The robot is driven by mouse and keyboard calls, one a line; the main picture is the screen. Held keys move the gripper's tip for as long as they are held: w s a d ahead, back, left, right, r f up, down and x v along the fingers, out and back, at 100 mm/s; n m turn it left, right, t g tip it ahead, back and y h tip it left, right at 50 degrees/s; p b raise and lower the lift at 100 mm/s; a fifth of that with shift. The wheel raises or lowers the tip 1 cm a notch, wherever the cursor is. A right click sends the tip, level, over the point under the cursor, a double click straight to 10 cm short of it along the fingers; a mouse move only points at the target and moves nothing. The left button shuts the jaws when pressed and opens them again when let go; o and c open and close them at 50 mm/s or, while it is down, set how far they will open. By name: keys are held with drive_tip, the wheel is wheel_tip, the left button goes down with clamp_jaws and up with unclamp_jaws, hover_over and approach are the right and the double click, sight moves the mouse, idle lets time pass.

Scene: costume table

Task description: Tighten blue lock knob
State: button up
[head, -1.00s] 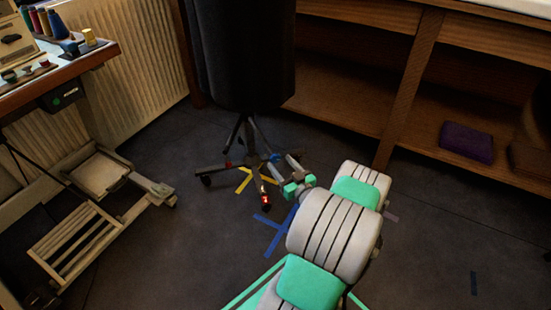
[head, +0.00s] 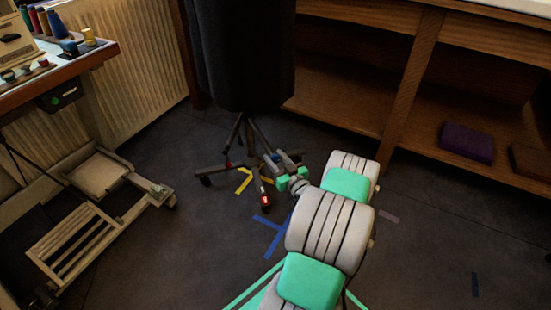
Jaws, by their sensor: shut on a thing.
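The blue lock knob (head: 270,158) is a small blue spot low on the wheeled stand (head: 236,172) under a dark dress form (head: 243,55). My gripper (head: 277,160) reaches in from the right, just above the floor at the stand's legs. It is shut at the blue knob, and its fingers hide part of it. The knob is too small to tell how far it is turned. A red part (head: 265,199) shows on the stand's front leg, and another small red part is at the left.
Yellow tape (head: 243,185) and blue tape (head: 266,240) mark the dark floor. A wooden rack on casters (head: 90,205) stands at the left, below a worktable (head: 75,65) with thread spools. Wooden shelving (head: 400,90) with a purple folded cloth (head: 467,142) runs along the right.

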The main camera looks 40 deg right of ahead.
clamp_jaws()
